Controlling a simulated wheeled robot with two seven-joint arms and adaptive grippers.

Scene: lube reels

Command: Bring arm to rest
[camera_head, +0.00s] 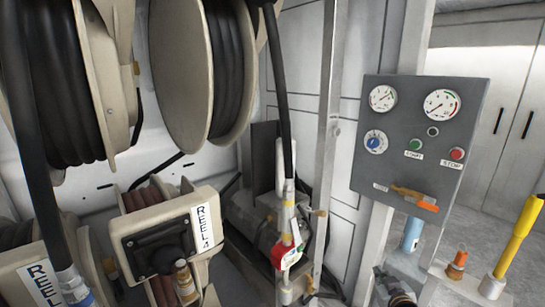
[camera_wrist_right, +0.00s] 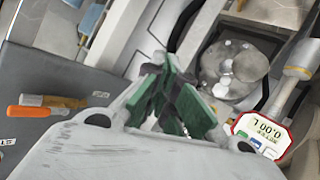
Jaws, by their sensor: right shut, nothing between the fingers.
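My right gripper (camera_head: 382,272) shows small and dark at the bottom of the head view, below the control panel (camera_head: 375,190). In the right wrist view its green-padded fingers (camera_wrist_right: 180,98) are together, with nothing between them. It is apart from the panel and from the hose nozzle with the red-rimmed meter (camera_head: 288,256), which hangs to its left in the head view. The meter also shows in the right wrist view (camera_wrist_right: 262,134), with a display that seems to read 0.00 L. My left gripper is not in view.
Large hose reels (camera_head: 205,70) hang at upper left, with a reel labelled REEL 4 (camera_head: 165,240) below. The panel carries gauges, buttons and an orange-handled lever (camera_head: 415,196). A yellow handle (camera_head: 520,235) stands at right. Grey floor (camera_head: 485,225) shows beyond the panel.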

